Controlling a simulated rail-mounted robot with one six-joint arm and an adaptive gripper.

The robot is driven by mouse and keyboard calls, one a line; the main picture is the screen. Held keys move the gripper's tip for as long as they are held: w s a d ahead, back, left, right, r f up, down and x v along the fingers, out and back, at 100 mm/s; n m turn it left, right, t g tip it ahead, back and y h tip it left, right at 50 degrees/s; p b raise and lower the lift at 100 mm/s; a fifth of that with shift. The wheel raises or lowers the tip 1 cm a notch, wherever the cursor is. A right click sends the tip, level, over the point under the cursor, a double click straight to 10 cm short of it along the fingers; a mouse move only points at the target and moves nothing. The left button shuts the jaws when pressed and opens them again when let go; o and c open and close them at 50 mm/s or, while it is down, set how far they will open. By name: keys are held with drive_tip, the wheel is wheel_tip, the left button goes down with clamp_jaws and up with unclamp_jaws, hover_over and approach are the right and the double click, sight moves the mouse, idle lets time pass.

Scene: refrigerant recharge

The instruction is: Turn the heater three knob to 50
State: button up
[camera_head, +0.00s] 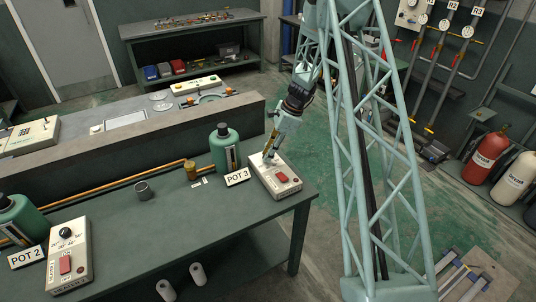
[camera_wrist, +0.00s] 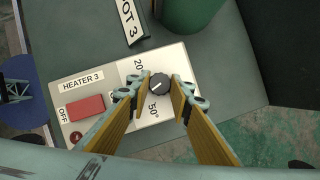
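The heater three box (camera_wrist: 88,82) is a white unit labelled "HEATER 3" on the green table's right end; it also shows in the head view (camera_head: 277,186). Its round black knob (camera_wrist: 159,84) has a pale mark, with "20°" above it and "50°" below it in the wrist view. Another label is partly hidden behind the left finger. My gripper (camera_wrist: 160,90) is open, one yellow-backed finger on each side of the knob, with narrow gaps beside it. In the head view my gripper (camera_head: 268,153) points down at the box, and the knob is hidden there.
A red switch (camera_wrist: 85,106) marked "OFF" and a red lamp (camera_wrist: 76,136) sit on the box. The "POT 3" sign (camera_head: 237,177) and green bottle (camera_head: 225,150) stand close by. Another heater (camera_head: 69,262) is at the front left. A lattice column (camera_head: 372,150) stands right of the table.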

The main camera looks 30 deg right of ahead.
drive_tip(key=shift+n, duration=0.3)
drive_tip(key=n, duration=0.2)
drive_tip(key=n+g+p, duration=0.1)
drive_tip(key=shift+w+n+g, duration=0.15)
drive_tip(key=shift+n+g, duration=0.15)
drive_tip(key=shift+n, duration=0.1)
drive_tip(key=shift+n+g, duration=0.7)
drive_tip(key=shift+n, duration=1)
drive_tip(key=o, duration=0.8)
drive_tip(key=shift+o, duration=0.2)
drive_tip(key=shift+w+d+r, duration=0.1)
drive_tip(key=shift+r, duration=0.05)
